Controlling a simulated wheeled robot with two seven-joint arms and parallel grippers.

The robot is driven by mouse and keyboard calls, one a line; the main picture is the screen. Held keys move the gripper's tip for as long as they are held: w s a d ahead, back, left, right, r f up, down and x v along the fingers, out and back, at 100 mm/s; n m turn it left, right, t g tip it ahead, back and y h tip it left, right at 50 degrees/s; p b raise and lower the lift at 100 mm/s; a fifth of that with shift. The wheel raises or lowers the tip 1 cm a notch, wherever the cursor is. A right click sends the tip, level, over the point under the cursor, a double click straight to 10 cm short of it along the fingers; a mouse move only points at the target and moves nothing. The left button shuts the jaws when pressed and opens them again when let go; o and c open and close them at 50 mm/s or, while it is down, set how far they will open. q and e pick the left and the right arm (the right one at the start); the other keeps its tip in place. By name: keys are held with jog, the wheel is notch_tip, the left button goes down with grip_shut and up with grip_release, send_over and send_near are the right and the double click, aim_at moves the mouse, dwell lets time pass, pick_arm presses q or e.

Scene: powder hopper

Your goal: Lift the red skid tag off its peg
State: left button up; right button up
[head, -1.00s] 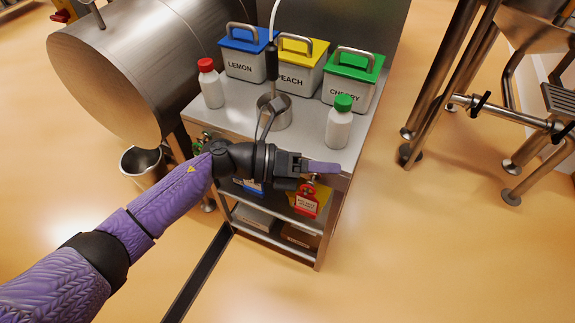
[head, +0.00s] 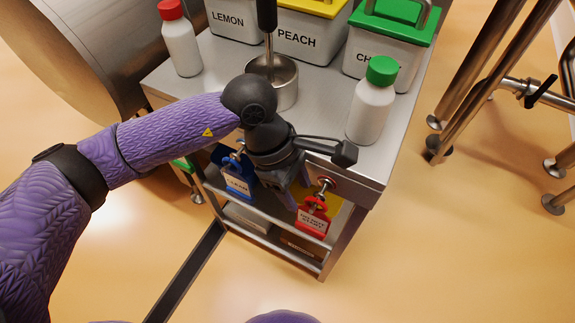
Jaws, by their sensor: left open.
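The red skid tag (head: 312,222) hangs from a metal peg (head: 325,187) on the front of the steel bench. Its white label carries writing too small to read. My left gripper (head: 297,198) points down in front of the bench front, just left of the red tag and apart from it. It is open and empty, with purple fingertips. A blue tag (head: 238,177) hangs to the left of the gripper, and a yellow one (head: 337,217) shows partly behind the red tag. My right gripper is not in view.
On the bench top (head: 325,100) stand a red-capped bottle (head: 180,45), a green-capped bottle (head: 370,108), a steel cup (head: 283,85) and labelled lidded bins (head: 300,38). A lower shelf (head: 270,228) is below the tags.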

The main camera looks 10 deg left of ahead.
aim_at(305, 201)
pick_arm(q)
jog(key=b+x, duration=0.1)
jog(key=x, duration=0.2)
jog(key=shift+d+f, duration=0.1)
jog(key=shift+f, duration=0.25)
jog(key=shift+d+f, duration=0.2)
jog(key=shift+f, duration=0.2)
grip_shut()
jog(key=shift+r, duration=0.2)
jog(key=shift+r+p, duration=0.35)
jog(key=shift+r, duration=0.25)
